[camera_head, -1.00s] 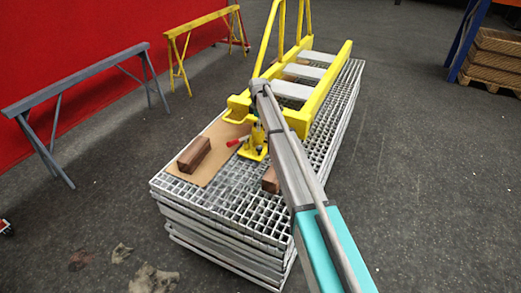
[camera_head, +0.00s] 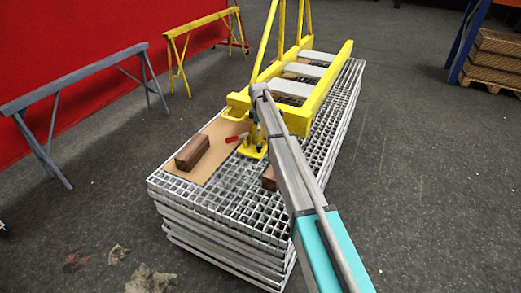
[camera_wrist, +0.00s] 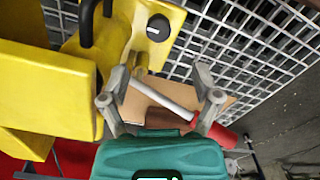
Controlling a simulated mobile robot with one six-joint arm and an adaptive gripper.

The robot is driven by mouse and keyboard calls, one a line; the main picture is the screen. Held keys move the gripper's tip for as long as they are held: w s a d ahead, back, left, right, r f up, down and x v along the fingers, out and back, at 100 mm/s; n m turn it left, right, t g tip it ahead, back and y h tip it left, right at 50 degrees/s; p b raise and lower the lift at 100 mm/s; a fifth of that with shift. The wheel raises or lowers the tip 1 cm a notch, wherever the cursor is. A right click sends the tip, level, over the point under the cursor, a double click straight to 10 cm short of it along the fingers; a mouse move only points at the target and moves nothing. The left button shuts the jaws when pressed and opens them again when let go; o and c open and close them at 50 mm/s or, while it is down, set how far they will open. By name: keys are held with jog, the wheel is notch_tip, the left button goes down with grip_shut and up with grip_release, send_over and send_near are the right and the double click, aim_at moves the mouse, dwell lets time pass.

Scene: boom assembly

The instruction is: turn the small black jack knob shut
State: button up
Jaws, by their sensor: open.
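The small black jack knob (camera_wrist: 158,27) shows in the wrist view as a round dial with a pale mark, on the yellow jack's base. It is beyond my gripper (camera_wrist: 160,92), which is open with its two fingers apart. The jack's silver lever (camera_wrist: 165,95) with a red grip (camera_wrist: 222,137) passes across the space between the fingers; I cannot tell whether they touch. In the head view the yellow jack (camera_head: 252,151) stands under the yellow boom's near end, partly behind my arm. The knob cannot be made out there.
The yellow boom frame (camera_head: 324,91) lies on a stack of metal gratings (camera_head: 250,212). A brown block (camera_head: 192,152) sits on a cardboard sheet (camera_head: 218,142) left of the jack. Another brown block (camera_head: 269,178) is beside my arm.

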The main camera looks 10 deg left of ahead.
aim_at(259, 145)
jog(key=shift+f+b, duration=4.35)
jog(key=shift+f, duration=0.3)
jog(key=shift+c, duration=0.3)
jog(key=c, duration=1.1)
jog(key=shift+d, duration=0.35)
grip_shut()
jog(key=shift+a, duration=0.3)
jog(key=shift+a+m, duration=0.1)
jog(key=shift+m, duration=0.3)
